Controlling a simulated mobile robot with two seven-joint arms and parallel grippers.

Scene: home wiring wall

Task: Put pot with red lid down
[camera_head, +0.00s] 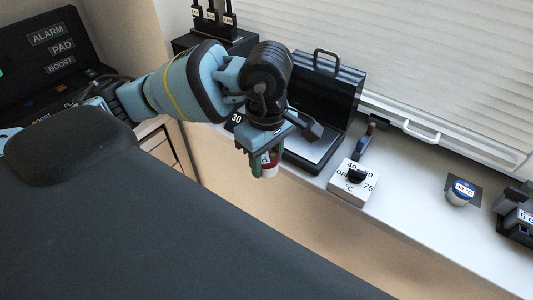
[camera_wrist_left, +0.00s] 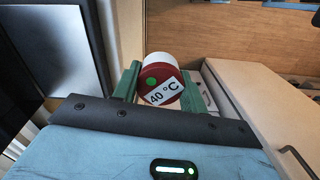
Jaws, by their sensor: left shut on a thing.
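The pot with the red lid (camera_wrist_left: 163,88) has a white body, a green dot and a "40 °C" label on the lid. It also shows in the head view (camera_head: 271,165), partly covered by the fingers. My left gripper (camera_head: 264,166) is shut on it, with one green finger on each side in the wrist view (camera_wrist_left: 160,86). In the head view, the pot appears in front of the open black case, at the counter's near edge. I cannot tell how high it hangs or whether it touches anything. My right gripper is not in view.
A black case (camera_head: 332,85) stands open on the white counter (camera_head: 412,205). A white dial box (camera_head: 352,185), a small tool (camera_head: 365,140) and a blue-lidded pot (camera_head: 462,191) on a dark square stand farther right. Dark devices (camera_head: 517,215) sit at the right edge. The counter between dial box and blue-lidded pot is clear.

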